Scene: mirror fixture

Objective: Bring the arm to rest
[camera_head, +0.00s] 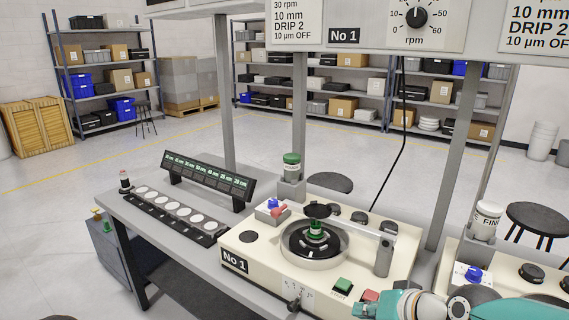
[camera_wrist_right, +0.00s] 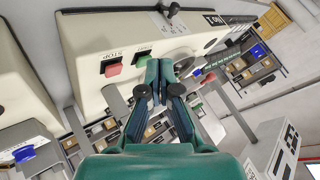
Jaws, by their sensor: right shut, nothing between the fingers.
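My right arm (camera_head: 512,307) comes in at the bottom right of the head view, in teal and grey. Its gripper (camera_head: 360,309) lies at the front right corner of the cream No 1 machine (camera_head: 238,246), by the red button (camera_head: 370,296). In the right wrist view the gripper's fingers (camera_wrist_right: 159,64) are together with nothing between them. They point toward the machine's front, near the green button (camera_wrist_right: 142,58) and the red STOP button (camera_wrist_right: 113,69). I cannot tell whether the fingertips touch the machine. My left gripper is in neither view.
A grey bench (camera_head: 147,221) carries a row of white discs (camera_head: 171,209) and a dark label rack (camera_head: 208,178). A second cream machine (camera_head: 505,258) stands to the right, with a white FINE bottle (camera_head: 487,218). Grey posts (camera_head: 458,150) rise between the machines. Open floor (camera_head: 60,240) lies left.

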